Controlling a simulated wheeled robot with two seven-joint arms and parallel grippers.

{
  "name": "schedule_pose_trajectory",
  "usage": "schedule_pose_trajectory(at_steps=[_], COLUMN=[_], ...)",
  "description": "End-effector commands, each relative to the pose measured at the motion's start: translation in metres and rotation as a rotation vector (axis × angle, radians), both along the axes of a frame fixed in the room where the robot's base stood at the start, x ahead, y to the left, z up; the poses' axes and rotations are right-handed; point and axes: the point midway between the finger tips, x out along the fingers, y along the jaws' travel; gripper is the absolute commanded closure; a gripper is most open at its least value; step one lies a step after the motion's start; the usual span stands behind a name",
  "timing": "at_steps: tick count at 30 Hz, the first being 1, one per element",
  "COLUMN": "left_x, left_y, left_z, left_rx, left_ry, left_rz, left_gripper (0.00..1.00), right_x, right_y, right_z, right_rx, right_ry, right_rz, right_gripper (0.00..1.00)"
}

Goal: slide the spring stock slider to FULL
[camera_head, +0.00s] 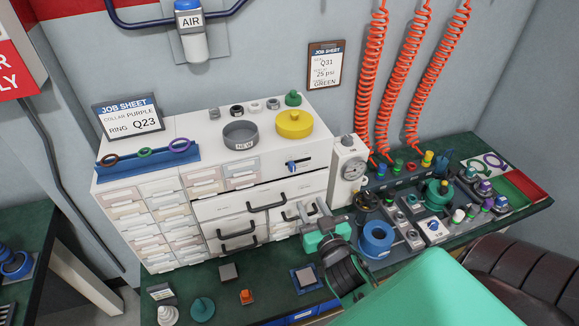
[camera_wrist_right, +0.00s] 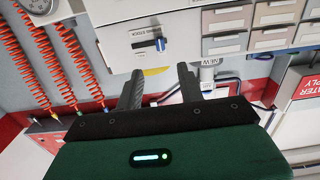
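The spring stock slider has a blue knob (camera_head: 291,165) on the upper right front of the white cabinet. In the head view, the knob sits toward the left of a short dark slot that runs to the right. The knob also shows in the right wrist view (camera_wrist_right: 160,44), beside upside-down lettering; end marks are too small to read. My right gripper (camera_head: 310,211) is below the slider, in front of the drawers. In the wrist view its two fingers (camera_wrist_right: 159,82) are apart with nothing between them, and the knob lies beyond their tips. My left gripper is not in view.
Black drawer handles (camera_head: 266,207) stick out below the slider. A gauge box (camera_head: 350,165) stands just right of the cabinet. A blue spool (camera_head: 375,240) and several small fittings crowd the bench at right.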

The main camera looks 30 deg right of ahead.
Motion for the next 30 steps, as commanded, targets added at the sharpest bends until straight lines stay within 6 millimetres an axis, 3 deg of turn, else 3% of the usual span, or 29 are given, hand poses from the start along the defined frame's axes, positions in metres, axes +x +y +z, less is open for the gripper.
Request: schedule_pose_trajectory(at_steps=[2, 8, 21, 30], left_x=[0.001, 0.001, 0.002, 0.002], left_y=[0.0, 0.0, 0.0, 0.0], left_z=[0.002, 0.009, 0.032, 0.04], left_rx=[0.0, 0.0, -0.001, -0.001], left_ry=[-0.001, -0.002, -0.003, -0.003], left_rz=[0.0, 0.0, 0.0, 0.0], left_gripper=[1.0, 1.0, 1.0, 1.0], right_x=[0.001, 0.019, 0.093, 0.128], right_y=[-0.002, -0.006, -0.024, -0.032], right_z=[0.011, 0.014, 0.013, 0.012], right_rx=[-0.005, -0.005, -0.007, -0.006], right_ry=[-0.026, -0.031, -0.027, -0.027], right_rz=[0.0, 0.001, 0.0, 0.0], right_gripper=[0.62, 0.62, 0.62, 0.62])
